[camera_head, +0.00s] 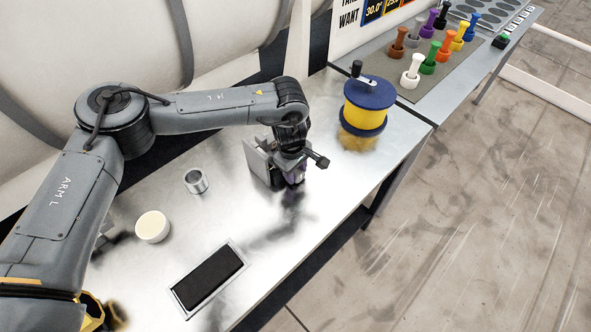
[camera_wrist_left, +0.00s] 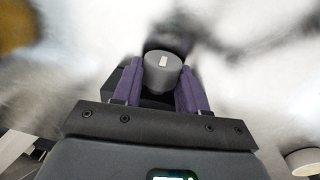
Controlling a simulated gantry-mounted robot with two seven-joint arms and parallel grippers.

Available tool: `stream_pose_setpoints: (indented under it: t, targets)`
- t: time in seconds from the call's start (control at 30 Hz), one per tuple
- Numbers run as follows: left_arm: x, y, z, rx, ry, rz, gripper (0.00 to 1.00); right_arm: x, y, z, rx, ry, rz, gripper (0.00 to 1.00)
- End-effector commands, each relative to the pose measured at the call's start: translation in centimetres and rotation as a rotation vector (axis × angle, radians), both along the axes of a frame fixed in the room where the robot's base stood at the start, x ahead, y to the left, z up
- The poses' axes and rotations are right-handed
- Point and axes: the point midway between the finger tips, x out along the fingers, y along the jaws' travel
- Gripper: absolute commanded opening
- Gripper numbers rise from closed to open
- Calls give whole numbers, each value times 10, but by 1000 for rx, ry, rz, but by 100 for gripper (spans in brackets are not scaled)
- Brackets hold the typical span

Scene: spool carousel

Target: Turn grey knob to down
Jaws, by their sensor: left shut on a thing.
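The grey knob (camera_wrist_left: 162,75) shows in the left wrist view as a round grey cap with a short white mark on its face. My left gripper (camera_wrist_left: 160,88) is shut on it, with one purple finger on each side. In the head view my left gripper (camera_head: 292,176) points down beside a grey metal bracket (camera_head: 257,162) on the table, and the knob is hidden behind the fingers and wrist. The white mark runs nearly upright in the wrist picture. My right gripper is not in view.
On the metal table (camera_head: 330,185) stand a blue and yellow drum (camera_head: 365,108) with a crank, a metal cup (camera_head: 195,181), a white round tub (camera_head: 152,227) and a black framed pad (camera_head: 208,278). Several coloured pegs stand on a grey mat (camera_head: 462,75) at the back right.

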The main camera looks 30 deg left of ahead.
Motion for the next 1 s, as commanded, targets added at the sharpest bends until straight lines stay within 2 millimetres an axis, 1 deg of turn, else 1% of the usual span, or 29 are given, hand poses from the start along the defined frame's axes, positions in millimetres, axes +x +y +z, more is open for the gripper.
stream_pose_setpoints:
  t: [0.03,0.07,0.23,0.37,0.47,0.6,0.93,0.97,1.0]
  targets:
    - [0,0,0,0,1,0,14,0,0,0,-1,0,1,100]
    - [0,0,0,0,1,0,11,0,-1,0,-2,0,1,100]
    - [-2,1,-2,-11,-28,-2,12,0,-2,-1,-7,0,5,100]
    - [-4,2,-3,-38,-106,-2,12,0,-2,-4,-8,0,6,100]
    - [-4,2,-5,-58,-167,-2,12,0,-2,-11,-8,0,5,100]
    - [-5,1,-3,-76,-224,-1,12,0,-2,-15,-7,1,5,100]
    - [-4,1,-1,-79,-234,0,11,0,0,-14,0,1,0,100]
    - [-4,1,-1,-79,-234,0,46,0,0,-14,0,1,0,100]
    - [-4,1,-1,-79,-234,0,53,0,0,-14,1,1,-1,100]
